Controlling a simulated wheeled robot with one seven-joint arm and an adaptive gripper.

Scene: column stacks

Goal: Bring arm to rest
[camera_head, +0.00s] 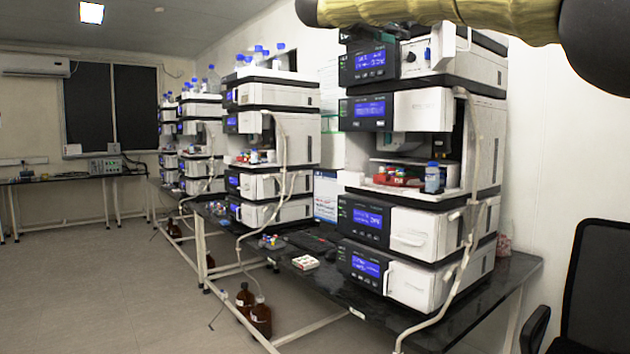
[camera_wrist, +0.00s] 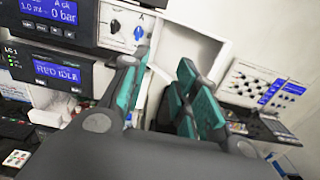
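My gripper (camera_wrist: 164,64) shows in the wrist view with teal finger pads. A clear gap separates the left finger from the right one, and I see nothing held between them. Beyond the fingers is the white front of an instrument stack (camera_wrist: 190,30), with blue displays on its left side. I cannot judge the distance to it. In the head view, part of my arm, gold and black, crosses the top right corner in front of the wall and the top of the nearest stack (camera_head: 420,108).
The nearest stack stands on a black bench (camera_head: 390,322), with a second stack (camera_head: 270,95) behind it. Brown bottles (camera_head: 261,317) stand on the floor under the bench. A black chair (camera_head: 597,275) is at right. Open floor (camera_head: 100,270) lies at left.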

